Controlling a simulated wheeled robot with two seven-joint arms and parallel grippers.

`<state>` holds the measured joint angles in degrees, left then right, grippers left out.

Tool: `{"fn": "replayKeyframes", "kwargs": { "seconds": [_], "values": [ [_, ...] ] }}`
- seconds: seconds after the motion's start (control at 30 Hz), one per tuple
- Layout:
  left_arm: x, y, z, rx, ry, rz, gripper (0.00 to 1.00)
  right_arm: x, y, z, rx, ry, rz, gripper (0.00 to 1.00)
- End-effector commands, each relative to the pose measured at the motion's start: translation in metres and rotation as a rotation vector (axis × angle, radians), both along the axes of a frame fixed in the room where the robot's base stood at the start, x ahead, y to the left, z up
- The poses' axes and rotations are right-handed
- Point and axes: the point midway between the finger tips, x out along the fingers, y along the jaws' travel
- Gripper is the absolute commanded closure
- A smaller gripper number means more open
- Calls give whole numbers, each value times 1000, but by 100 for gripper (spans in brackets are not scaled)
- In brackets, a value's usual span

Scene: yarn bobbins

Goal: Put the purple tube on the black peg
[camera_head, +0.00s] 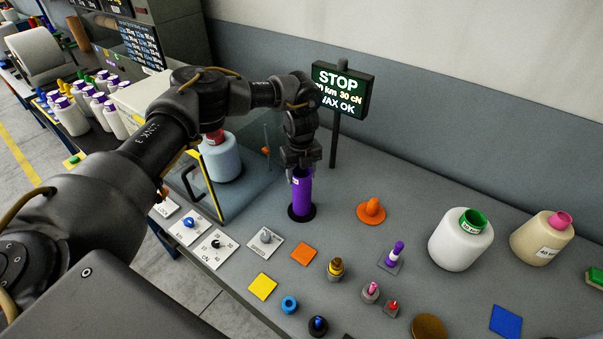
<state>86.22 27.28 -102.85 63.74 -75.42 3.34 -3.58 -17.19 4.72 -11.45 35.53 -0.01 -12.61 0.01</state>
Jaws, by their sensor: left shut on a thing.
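The purple tube (301,193) stands upright in the middle of the head view, with a small white label near its top. My left gripper (300,170) points down and is shut on the tube's upper end. The tube's lower end is at the round black base (302,217) of the black peg. The peg's shaft is not visible; the tube appears to be around it. I cannot tell whether the tube touches the base. My right gripper is not in view.
A STOP sign (342,90) on a post stands behind the tube. An orange peg (371,211) is to its right. Knob panels (214,248), coloured squares and small pegs lie in front. Large bobbins (461,241) stand at the right. A clear-walled scale box (235,192) is at the left.

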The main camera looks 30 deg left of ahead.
Motion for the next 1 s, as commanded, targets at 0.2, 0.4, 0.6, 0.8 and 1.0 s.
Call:
{"fn": "replayKeyframes", "kwargs": {
  "seconds": [0.2, 0.4, 0.6, 0.8, 1.0],
  "values": [
    [0, 0, -1, 0, 0, 0, 79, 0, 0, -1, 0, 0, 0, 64],
    [0, 0, -5, 0, 0, 0, 79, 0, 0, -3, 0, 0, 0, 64],
    [0, 0, -6, 0, 0, 0, 31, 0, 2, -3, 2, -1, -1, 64],
    [0, 0, -6, 0, 0, 0, 20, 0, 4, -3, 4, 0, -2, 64],
    [0, 0, -4, -1, -1, 0, 20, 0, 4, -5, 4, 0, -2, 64]
  ]
}}
